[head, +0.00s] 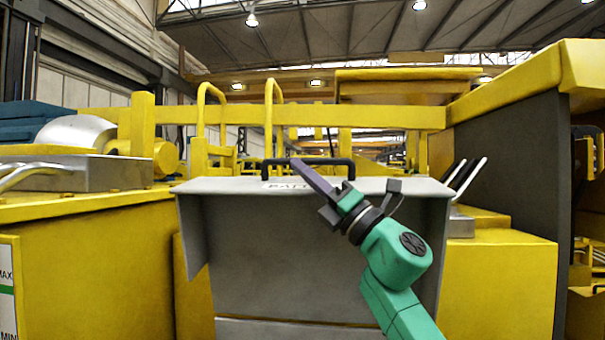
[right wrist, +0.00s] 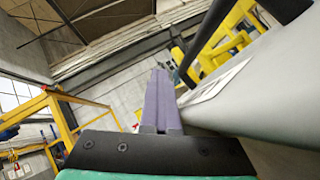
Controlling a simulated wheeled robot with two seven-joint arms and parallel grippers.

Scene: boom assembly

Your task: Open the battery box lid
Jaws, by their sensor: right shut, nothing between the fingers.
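The grey battery box lid (head: 225,186) lies roughly level in the middle of the head view, above the grey box front (head: 270,260). A black handle (head: 346,163) stands up on the lid behind a white label (head: 284,185). The handle also shows as a dark bar in the right wrist view (right wrist: 206,42). My right gripper (head: 297,164) is shut and empty. Its fingers point up and left across the lid, with the tips in front of the handle in the head view. In the right wrist view the fingers (right wrist: 159,75) appear beside the lid surface. Contact cannot be told. My left gripper is out of view.
Yellow machine bodies stand left (head: 95,260) and right (head: 500,280) of the box. A yellow crossbar (head: 380,117) and curved rails (head: 270,115) rise behind the lid. A tall dark panel with a yellow top (head: 510,150) limits room at the right.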

